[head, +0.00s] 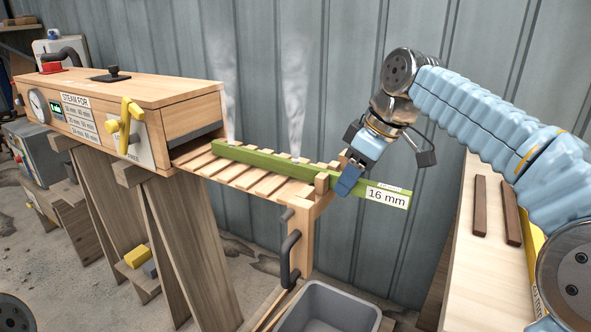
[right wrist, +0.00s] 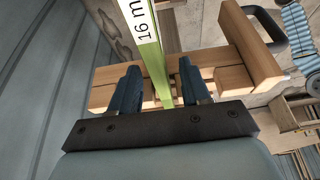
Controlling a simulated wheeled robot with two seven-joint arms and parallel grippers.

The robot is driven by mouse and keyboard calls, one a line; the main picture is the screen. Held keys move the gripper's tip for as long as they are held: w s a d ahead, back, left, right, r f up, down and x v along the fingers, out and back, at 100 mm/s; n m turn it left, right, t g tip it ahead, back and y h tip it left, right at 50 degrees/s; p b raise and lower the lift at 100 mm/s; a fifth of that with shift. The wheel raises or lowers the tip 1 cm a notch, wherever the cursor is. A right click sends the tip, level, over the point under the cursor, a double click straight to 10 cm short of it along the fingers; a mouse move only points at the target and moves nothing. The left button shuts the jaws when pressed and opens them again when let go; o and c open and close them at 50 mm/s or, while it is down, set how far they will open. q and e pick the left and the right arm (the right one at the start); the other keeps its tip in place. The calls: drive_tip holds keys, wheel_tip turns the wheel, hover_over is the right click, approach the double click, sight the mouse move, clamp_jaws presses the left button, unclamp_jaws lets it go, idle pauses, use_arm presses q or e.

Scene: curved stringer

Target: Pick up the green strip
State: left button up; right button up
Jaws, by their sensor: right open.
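The green strip (head: 270,165) lies along a slatted wooden rack (head: 238,178) in the head view, with its labelled "16 mm" end sticking out past the rack's right end. Steam rises from it. My right gripper (head: 348,180) is at that end, over the strip. In the right wrist view the strip (right wrist: 160,70) runs between the two open blue fingers of the gripper (right wrist: 160,88), with a gap visible on each side. My left gripper is not in view.
A wooden steam box (head: 130,95) with a gauge and yellow handle stands at the left. A grey bin (head: 330,308) is below the rack. A bench (head: 480,265) with dark wooden strips (head: 479,205) is at the right. A corrugated wall (head: 270,60) stands behind.

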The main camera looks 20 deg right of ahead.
drive_tip(key=shift+f, duration=0.25)
idle(0.4)
clamp_jaws()
